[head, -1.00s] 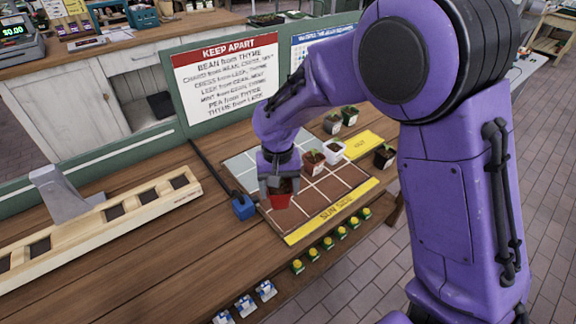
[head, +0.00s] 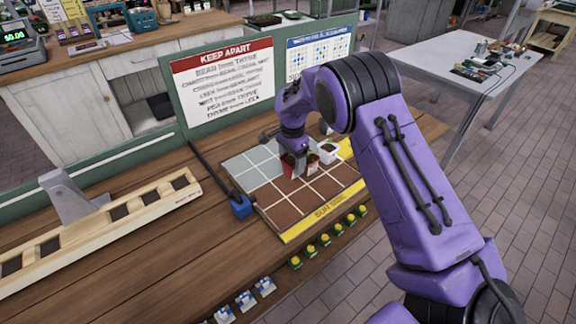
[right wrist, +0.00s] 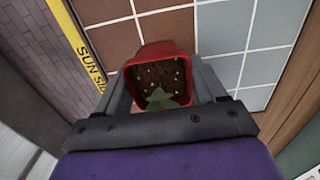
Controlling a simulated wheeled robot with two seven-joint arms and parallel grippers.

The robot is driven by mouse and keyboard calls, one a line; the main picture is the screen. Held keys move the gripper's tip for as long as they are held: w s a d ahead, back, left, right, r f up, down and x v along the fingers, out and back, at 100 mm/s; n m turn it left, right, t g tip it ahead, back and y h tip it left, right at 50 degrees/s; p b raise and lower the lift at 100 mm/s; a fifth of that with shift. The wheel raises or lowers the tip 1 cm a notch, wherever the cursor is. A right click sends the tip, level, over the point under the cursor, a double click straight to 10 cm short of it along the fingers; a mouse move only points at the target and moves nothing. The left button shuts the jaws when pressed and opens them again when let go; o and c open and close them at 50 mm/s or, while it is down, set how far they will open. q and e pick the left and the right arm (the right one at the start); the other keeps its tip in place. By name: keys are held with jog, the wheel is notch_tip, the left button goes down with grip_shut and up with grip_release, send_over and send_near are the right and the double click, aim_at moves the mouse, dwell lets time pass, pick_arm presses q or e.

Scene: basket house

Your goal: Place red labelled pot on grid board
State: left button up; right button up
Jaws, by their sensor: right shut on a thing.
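The red pot (head: 287,168) with soil and a small green seedling is between the fingers of my right gripper (head: 295,156). In the right wrist view the pot (right wrist: 161,50) is gripped on both sides by the gripper (right wrist: 165,95). It is over the middle-back of the grid board (head: 290,212), near the line between grey and brown squares. I cannot tell whether its base touches the board. A reddish pot with a pale label (head: 313,165) and a white pot (head: 327,153) stand close on its right. My left gripper is not in view.
A "KEEP APART" sign (head: 225,85) stands behind the board. A blue block (head: 242,207) lies at its left corner. A wooden planter (head: 100,222) lies at left, and yellow-topped small items (head: 325,240) line the front edge. The board's front brown squares are clear.

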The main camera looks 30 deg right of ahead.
aim_at(288, 156)
jog(key=shift+w+a+f, duration=0.1)
jog(key=shift+w+f, duration=0.6)
jog(key=shift+f, duration=0.1)
notch_tip(288, 156, down, 2)
jog(key=shift+a+f+p, duration=0.1)
jog(key=shift+f+p, duration=0.15)
jog(key=shift+p, duration=0.15)
jog(key=shift+w+f, duration=0.15)
jog(key=shift+f, duration=0.35)
jog(key=o, duration=1.4)
jog(key=shift+f, duration=0.1)
notch_tip(288, 156, up, 12)
jog(key=shift+r+b, duration=0.2)
jog(key=shift+b, duration=0.65)
